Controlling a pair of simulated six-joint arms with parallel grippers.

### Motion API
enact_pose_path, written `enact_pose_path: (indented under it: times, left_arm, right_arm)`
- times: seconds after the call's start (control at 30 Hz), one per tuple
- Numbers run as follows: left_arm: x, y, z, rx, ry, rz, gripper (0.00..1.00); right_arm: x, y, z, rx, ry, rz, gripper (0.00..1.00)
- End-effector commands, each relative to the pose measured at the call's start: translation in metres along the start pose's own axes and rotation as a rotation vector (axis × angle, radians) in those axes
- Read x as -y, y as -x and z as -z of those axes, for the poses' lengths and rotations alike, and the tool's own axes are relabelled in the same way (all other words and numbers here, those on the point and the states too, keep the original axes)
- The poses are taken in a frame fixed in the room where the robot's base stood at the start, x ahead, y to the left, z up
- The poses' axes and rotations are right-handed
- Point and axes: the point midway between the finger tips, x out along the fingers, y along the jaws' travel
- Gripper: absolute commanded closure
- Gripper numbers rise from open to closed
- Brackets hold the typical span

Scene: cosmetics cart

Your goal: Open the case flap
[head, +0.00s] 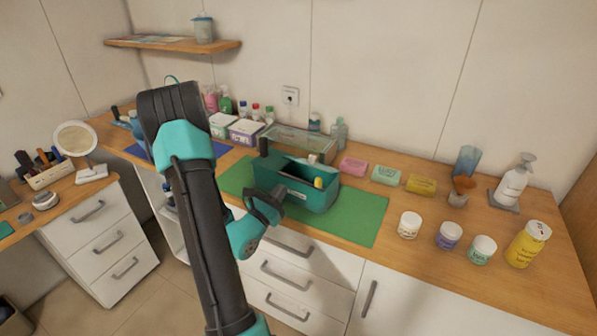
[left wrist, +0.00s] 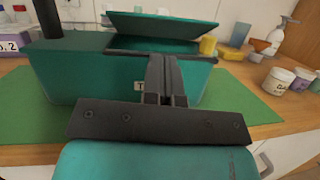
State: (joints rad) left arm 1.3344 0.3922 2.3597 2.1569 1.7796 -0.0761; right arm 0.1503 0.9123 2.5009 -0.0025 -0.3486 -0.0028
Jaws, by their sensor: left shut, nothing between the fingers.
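The teal case (head: 318,200) stands on the green mat (head: 362,218). In the left wrist view, its front wall (left wrist: 85,80) is close ahead, with a small pale label partly covered by my fingers. The case flap (left wrist: 165,27) is tilted up above the rim, with a dark gap under it. A yellow-ended item (head: 318,183) shows at the case's opening. My left gripper (head: 277,193) is at the front of the case, shut and empty. In the left wrist view its fingers (left wrist: 165,65) reach the front rim; I cannot tell whether they touch. My right gripper is out of view.
A dark cylinder (head: 263,146) stands at the case's left end. Pink, mint and yellow packets (head: 386,175) lie behind to the right. Several jars (head: 448,236) and a yellow bottle (head: 528,244) stand at the right. The mat's right part is clear.

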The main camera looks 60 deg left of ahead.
Motion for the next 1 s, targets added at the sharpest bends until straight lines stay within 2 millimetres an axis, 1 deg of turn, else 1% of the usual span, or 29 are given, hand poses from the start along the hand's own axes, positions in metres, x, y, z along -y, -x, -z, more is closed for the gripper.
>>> enact_pose_path:
  times: [0.03,0.13,0.43,0.57,0.67,0.77,1.0]
  left_arm:
    - [-0.005,0.007,0.004,-0.01,0.026,-0.032,1.0]
    - [-0.009,0.013,0.006,-0.015,0.054,-0.063,1.0]
    - [-0.009,0.013,0.006,-0.013,0.055,-0.062,1.0]
    - [-0.009,0.009,0.006,-0.013,0.054,-0.06,1.0]
    - [-0.009,0.002,0.006,-0.012,0.053,-0.058,1.0]
    - [-0.01,-0.01,0.005,-0.011,0.052,-0.058,1.0]
    - [-0.012,-0.05,0.006,-0.011,0.052,-0.056,1.0]
  right_arm:
    - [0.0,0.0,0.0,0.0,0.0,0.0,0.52]
    - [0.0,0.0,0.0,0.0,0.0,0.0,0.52]
    - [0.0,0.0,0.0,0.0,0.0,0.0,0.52]
    - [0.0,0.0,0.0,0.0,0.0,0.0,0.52]
    - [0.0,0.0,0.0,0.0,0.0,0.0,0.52]
    - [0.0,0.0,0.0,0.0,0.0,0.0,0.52]
    - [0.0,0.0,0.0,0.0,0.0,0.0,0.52]
